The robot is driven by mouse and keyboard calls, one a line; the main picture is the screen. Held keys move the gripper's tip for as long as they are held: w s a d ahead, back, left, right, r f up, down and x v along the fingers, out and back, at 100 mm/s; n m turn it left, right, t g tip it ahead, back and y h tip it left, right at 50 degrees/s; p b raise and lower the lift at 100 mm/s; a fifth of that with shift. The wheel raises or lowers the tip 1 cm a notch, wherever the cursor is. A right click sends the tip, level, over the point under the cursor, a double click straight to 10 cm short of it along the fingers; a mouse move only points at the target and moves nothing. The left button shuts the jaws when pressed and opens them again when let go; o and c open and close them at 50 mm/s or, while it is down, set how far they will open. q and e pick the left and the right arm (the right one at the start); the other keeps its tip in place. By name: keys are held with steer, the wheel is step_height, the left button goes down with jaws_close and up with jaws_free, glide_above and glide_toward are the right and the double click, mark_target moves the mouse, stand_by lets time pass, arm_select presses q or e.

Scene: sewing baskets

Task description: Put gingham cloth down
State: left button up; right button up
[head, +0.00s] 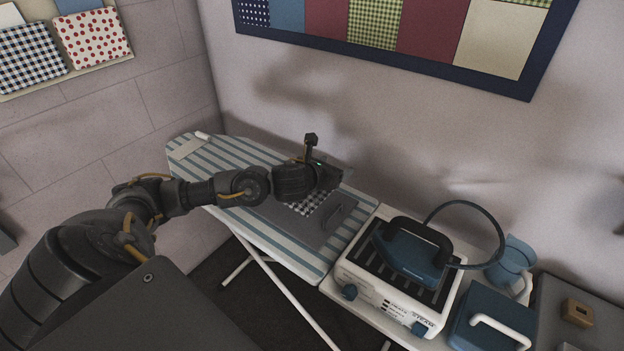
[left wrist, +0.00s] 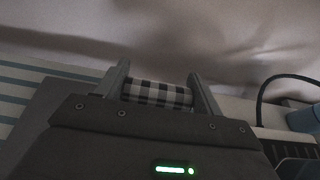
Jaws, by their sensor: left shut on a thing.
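The black-and-white gingham cloth (head: 306,204) shows below my left gripper (head: 334,180) in the head view, over a grey mat (head: 322,238) on the striped ironing board (head: 297,251). In the left wrist view the cloth (left wrist: 157,94) sits between the two fingers of my left gripper (left wrist: 158,76), which is shut on it. The gripper hides part of the cloth in the head view. I cannot tell whether the cloth touches the mat. My right gripper is not in view.
A blue iron (head: 412,254) rests on a white steam station (head: 375,290) right of the board, with a hose arching up. A blue box (head: 493,318) and a blue jug (head: 514,258) stand farther right. A wall and framed patchwork are behind. The board's left end is mostly clear.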

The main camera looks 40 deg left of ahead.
arm_select(q)
steer(key=w+a+f, duration=0.1)
steer(key=a+f, duration=0.1)
steer(key=a+f+p, duration=0.1)
steer(key=a+f, duration=0.1)
steer(key=a, duration=0.1)
steer(key=w+a+f+p, duration=0.1)
steer(key=a+f, duration=0.1)
steer(key=f, duration=0.1)
steer(key=shift+w+a, duration=0.35)
steer(key=shift+a, duration=0.05)
steer(key=shift+a+f, duration=0.35)
steer(key=shift+f, duration=0.05)
steer(key=shift+f+p, duration=0.8)
steer(key=shift+f, duration=0.75)
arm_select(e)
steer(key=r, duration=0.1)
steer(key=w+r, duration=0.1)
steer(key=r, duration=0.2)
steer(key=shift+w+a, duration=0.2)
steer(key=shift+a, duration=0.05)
arm_select(q)
steer(key=shift+f, duration=0.1)
steer(key=o, duration=0.9)
steer(key=shift+o, duration=0.2)
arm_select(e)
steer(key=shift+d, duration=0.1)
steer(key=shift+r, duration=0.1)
